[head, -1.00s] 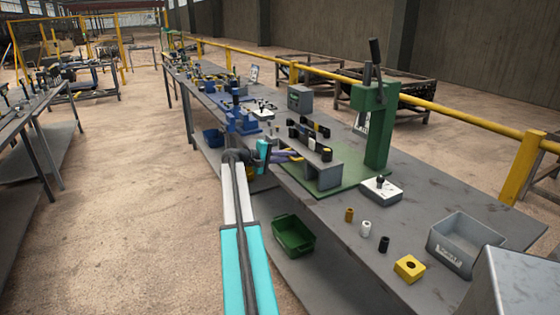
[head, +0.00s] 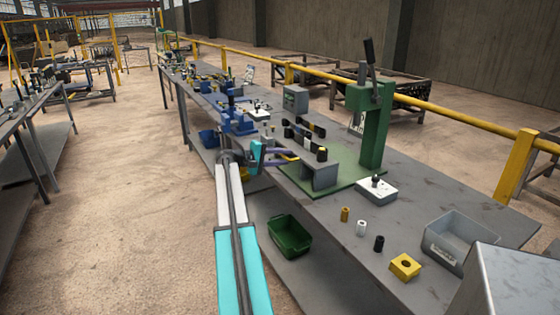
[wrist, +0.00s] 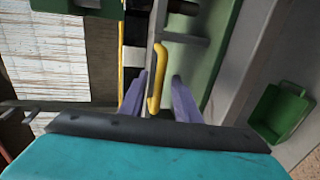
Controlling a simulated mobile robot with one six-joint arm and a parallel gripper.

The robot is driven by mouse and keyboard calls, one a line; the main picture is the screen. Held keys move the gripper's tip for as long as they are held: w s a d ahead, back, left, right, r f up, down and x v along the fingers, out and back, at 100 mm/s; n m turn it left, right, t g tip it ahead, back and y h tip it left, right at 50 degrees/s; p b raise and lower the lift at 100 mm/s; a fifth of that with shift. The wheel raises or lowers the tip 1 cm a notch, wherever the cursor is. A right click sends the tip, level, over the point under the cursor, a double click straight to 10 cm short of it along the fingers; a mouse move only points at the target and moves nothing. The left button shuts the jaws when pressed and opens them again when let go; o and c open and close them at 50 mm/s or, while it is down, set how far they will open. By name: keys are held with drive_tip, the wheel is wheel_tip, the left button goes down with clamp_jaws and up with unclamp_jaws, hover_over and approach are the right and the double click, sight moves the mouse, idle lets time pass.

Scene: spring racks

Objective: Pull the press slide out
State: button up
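The press (head: 372,130) is a tall green column with a black lever on a green base plate (head: 345,185). A low grey block (head: 320,178) stands in front of it, with dark, yellow-marked pieces (head: 303,132) behind. A yellow bar handle (head: 287,157) sticks out on the left, towards my gripper (head: 276,156). In the wrist view the handle (wrist: 157,75) reaches down between the two purple fingers of my gripper (wrist: 160,90). The fingers are apart, with a gap beside the handle, wider on the right. The slide body behind the handle is only partly visible.
A white box with a black knob (head: 377,190), small cylinders (head: 361,228), a yellow block (head: 405,266) and a grey bin (head: 460,240) lie right. Blue fixtures (head: 238,122) stand left. A green bin (head: 290,236) sits below the table edge.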

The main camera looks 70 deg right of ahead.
drive_tip(key=b+v, duration=0.1)
drive_tip(key=v, duration=1.2)
drive_tip(key=shift+w+a+b, duration=0.15)
drive_tip(key=shift+a+b, duration=0.15)
drive_tip(key=shift+b, duration=0.1)
